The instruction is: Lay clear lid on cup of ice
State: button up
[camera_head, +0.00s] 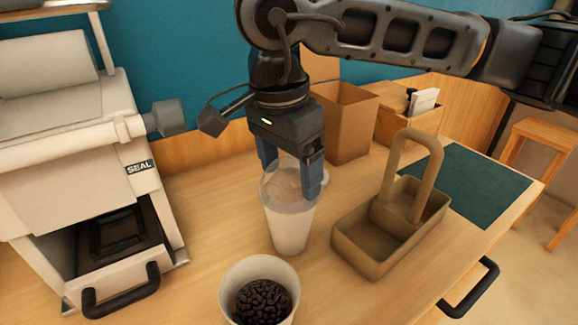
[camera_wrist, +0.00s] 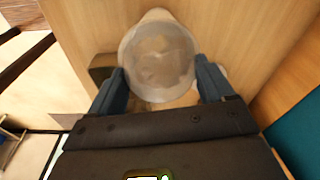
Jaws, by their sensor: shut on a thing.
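The cup of ice (camera_head: 287,229) is a tall, pale, translucent cup standing upright on the counter. The clear lid (camera_head: 288,189) is at the cup's mouth, between my fingers; it also shows in the wrist view (camera_wrist: 158,62) as a round translucent disc over the cup. My gripper (camera_head: 294,180) points down over the cup, with its blue fingers shut on the lid's sides. In the wrist view my gripper (camera_wrist: 162,88) has one finger on each side of the lid. I cannot tell whether the lid's rim is fully seated on the cup.
A cup of dark beans (camera_head: 238,277) stands in front. A tan carrier (camera_head: 352,252) with a tall handle is to the right. A sealing machine (camera_head: 80,150) fills the left. A brown box (camera_head: 350,115) stands behind my gripper. A dark green mat (camera_head: 475,185) lies clear at right.

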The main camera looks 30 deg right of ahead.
jog(key=shift+f+b, duration=0.35)
jog(key=shift+b, duration=0.75)
dwell(0.7)
jog(key=o, duration=0.9)
jog(key=shift+c, duration=0.2)
jog(key=shift+r+p, duration=1.2)
jog(key=shift+r, duration=2.35)
